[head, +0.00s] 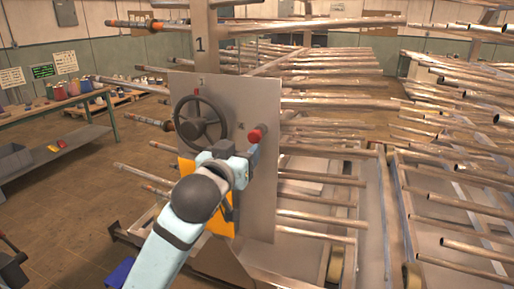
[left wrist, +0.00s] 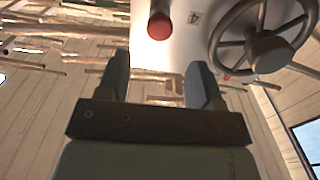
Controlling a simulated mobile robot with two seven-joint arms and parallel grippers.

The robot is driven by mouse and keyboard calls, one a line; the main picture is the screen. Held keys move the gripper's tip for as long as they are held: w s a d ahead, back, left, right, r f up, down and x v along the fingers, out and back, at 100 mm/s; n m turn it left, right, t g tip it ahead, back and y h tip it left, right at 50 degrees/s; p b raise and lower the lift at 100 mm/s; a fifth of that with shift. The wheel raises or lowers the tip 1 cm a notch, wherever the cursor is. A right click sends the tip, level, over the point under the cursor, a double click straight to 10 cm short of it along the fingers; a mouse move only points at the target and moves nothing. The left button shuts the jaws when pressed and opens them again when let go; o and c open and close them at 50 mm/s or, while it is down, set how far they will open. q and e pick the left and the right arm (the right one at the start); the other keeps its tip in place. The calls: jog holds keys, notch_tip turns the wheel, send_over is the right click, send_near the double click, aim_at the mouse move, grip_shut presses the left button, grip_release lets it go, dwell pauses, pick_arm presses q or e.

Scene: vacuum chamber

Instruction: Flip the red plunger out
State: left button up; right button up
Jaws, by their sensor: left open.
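The red plunger (head: 257,133) sticks out from the grey upright panel (head: 262,200), to the right of the dark handwheel (head: 200,122). My left gripper (head: 249,153) is just below the plunger in the head view, in front of the panel. In the left wrist view the round red plunger head (left wrist: 159,27) shows beyond the two fingers (left wrist: 158,72), roughly in line with the gap between them. The fingers are apart and empty, and do not appear to touch the plunger. My right gripper is not in view.
The handwheel also shows close by in the left wrist view (left wrist: 263,48). An orange part (head: 187,168) sits on the panel behind my left arm. Many metal pipes (head: 330,85) fill racks behind and right. A workbench (head: 60,125) stands at the left, with open floor before it.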

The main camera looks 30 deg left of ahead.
aim_at(253, 137)
pick_arm(q)
jog(key=p+x, duration=0.1)
jog(key=x, duration=0.8)
jog(key=shift+w, duration=0.45)
jog(key=shift+w+a, duration=0.1)
jog(key=shift+w, duration=0.3)
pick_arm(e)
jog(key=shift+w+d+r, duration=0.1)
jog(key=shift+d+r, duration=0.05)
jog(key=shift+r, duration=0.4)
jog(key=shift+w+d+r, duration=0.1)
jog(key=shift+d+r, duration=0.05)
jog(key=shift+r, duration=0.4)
pick_arm(q)
grip_shut()
jog(key=shift+p+v, duration=0.7)
jog(key=shift+v, duration=0.65)
jog(key=shift+w, duration=0.1)
grip_release()
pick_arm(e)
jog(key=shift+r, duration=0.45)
